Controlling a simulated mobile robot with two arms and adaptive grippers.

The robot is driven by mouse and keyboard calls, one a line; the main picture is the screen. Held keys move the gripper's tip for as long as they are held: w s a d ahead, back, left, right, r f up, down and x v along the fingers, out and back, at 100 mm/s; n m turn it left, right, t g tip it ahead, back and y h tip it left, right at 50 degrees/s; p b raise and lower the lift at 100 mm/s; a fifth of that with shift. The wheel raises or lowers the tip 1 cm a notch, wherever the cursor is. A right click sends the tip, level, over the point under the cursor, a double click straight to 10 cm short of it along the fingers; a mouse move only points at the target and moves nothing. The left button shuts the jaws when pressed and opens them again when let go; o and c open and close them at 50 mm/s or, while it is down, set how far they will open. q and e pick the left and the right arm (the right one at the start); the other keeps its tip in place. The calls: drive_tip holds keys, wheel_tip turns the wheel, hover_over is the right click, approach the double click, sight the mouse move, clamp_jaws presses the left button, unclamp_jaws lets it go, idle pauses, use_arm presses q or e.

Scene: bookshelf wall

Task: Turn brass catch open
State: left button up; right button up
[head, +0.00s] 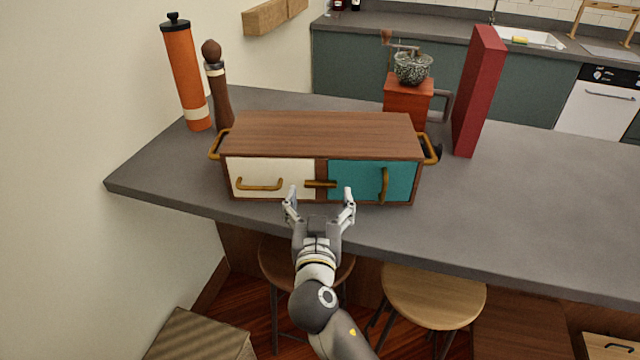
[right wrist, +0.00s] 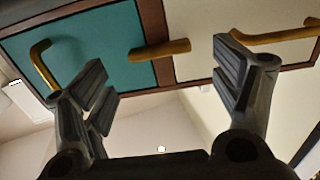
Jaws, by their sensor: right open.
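A small wooden cabinet (head: 320,135) stands on the grey counter, with a white left door (head: 272,176) and a teal right door (head: 355,180). The brass catch (head: 320,184) lies horizontal across the post between the doors. My right gripper (head: 320,195) is open and empty in front of it, one finger towards each side. In the right wrist view the catch (right wrist: 160,50) shows beyond the two spread fingers (right wrist: 163,70), with a gap around it; I see no contact. Brass handles (head: 260,184) (head: 384,184) are on both doors. My left gripper is out of view.
An orange cylinder (head: 184,75) and a brown pepper mill (head: 216,85) stand behind the cabinet at left. A red coffee grinder (head: 407,100) and a tall red box (head: 478,90) stand behind at right. The counter (head: 540,210) is clear at right; stools (head: 433,295) stand below its front edge.

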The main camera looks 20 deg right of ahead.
sight(321, 185)
drive_tip(key=shift+p+x, duration=0.3)
drive_tip(key=shift+x, duration=1.35)
drive_tip(key=c, duration=1)
